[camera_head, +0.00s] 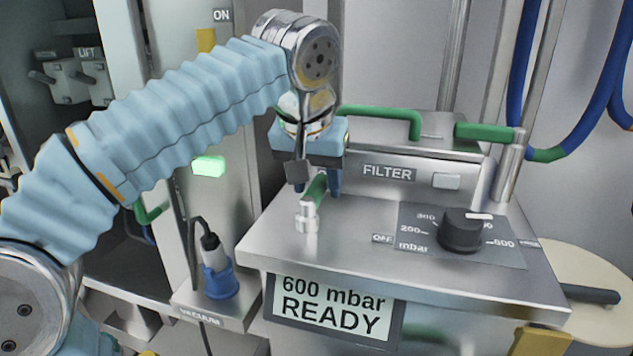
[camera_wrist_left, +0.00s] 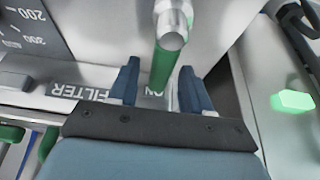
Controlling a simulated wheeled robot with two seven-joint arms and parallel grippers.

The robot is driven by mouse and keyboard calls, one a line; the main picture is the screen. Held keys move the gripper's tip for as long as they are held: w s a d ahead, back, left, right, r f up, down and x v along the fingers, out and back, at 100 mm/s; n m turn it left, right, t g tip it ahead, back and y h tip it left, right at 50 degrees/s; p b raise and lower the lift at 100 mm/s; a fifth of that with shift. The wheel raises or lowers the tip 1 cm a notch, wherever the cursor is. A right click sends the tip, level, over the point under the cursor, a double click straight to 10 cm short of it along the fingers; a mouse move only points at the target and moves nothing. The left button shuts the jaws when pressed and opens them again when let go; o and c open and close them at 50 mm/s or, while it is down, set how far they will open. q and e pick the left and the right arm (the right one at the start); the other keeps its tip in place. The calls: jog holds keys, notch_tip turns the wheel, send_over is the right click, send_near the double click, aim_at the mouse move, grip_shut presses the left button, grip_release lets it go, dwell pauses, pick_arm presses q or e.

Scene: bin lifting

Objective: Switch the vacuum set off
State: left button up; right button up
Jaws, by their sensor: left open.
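The vacuum set is a grey metal box (camera_head: 350,250) with a display (camera_head: 333,310) reading "600 mbar READY". On its top is a small silver valve (camera_head: 307,217) with a green lever (camera_head: 317,188) pointing back. In the left wrist view the green lever (camera_wrist_left: 163,65) runs toward an "ON" label (camera_wrist_left: 155,92). An "OFF" label (camera_head: 382,238) lies to the valve's right. My left gripper (camera_head: 317,188) is above the lever, pointing down. Its open fingers (camera_wrist_left: 160,75) stand on both sides of the lever; contact is not clear. My right gripper is not visible.
A black dial (camera_head: 462,232) on an mbar scale sits right of the valve. The "FILTER" housing (camera_head: 420,178) and green hose (camera_head: 385,113) stand behind. A lit green lamp (camera_head: 208,166) is on the left post. A blue plug (camera_head: 219,282) sits at the left.

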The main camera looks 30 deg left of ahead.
pick_arm(q)
grip_shut()
